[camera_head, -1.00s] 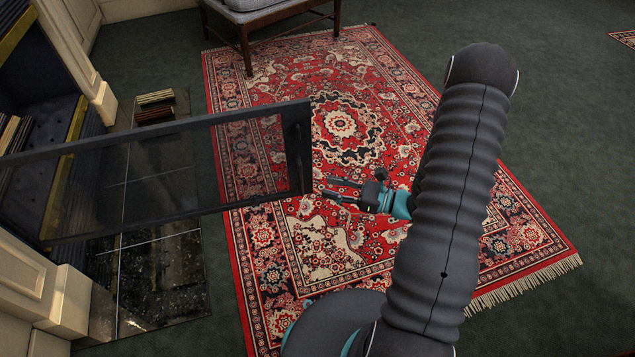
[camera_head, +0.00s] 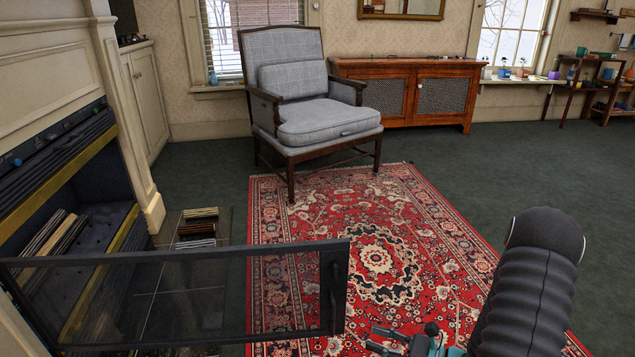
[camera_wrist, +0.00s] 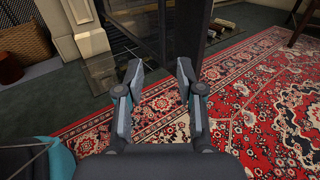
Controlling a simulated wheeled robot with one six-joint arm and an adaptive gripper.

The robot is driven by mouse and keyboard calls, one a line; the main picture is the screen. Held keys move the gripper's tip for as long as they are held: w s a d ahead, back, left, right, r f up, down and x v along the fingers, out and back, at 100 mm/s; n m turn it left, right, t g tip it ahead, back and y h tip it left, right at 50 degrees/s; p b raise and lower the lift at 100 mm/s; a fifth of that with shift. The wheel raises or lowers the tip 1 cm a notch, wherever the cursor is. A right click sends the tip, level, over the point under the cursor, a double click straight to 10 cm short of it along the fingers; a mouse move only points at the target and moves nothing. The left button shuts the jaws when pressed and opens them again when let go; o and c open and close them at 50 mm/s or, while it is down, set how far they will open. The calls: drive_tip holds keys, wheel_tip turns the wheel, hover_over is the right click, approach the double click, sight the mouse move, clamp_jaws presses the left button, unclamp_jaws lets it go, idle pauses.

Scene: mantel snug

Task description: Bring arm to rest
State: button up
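My gripper (camera_wrist: 157,76) is open and empty in the wrist view, with its two fingers apart above the red patterned rug. In the head view, my gripper (camera_head: 376,339) shows at the bottom edge, just right of the open glass door's free end. The dark-framed glass door (camera_head: 190,290) of the fireplace stands swung out over the hearth and the rug's left edge. In the wrist view, the door's dark edge (camera_wrist: 190,35) rises just beyond the fingertips; I cannot tell the exact gap. My arm covers the lower right of the head view.
The fireplace opening (camera_head: 85,190) is at the left, with small stacked sticks (camera_head: 197,228) on the hearth. A grey armchair (camera_head: 318,118) stands at the rug's far end. A wooden cabinet (camera_head: 410,90) is against the back wall. The green carpet at right (camera_head: 560,165) is clear.

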drive_tip(key=s+a+f+n+g, duration=0.2)
drive_tip(key=s+n+g, duration=0.2)
drive_tip(key=s+g, duration=0.25)
drive_tip(key=s+r+n+g+h, duration=0.6)
drive_tip(key=s+n, duration=0.1)
drive_tip(key=n, duration=0.2)
drive_tip(key=s+d+r+n+t+h+p, duration=0.15)
drive_tip(key=r+n+h, duration=0.25)
drive_tip(key=r, duration=0.4)
drive_tip(key=d+r+n+t+h+p, duration=0.1)
drive_tip(key=d+r+n+t+h, duration=0.15)
drive_tip(key=r+n+h, duration=0.35)
drive_tip(key=s+a+r+t, duration=0.1)
drive_tip(key=a+r+t, duration=0.1)
drive_tip(key=r, duration=0.4)
drive_tip(key=s+a+r+n+t+p, duration=0.1)
drive_tip(key=a+r+t, duration=0.2)
drive_tip(key=r, duration=0.4)
drive_tip(key=shift+s+a+r+y, duration=0.2)
drive_tip(key=shift+a+y, duration=0.05)
drive_tip(key=shift+y, duration=0.05)
drive_tip(key=shift+s, duration=0.2)
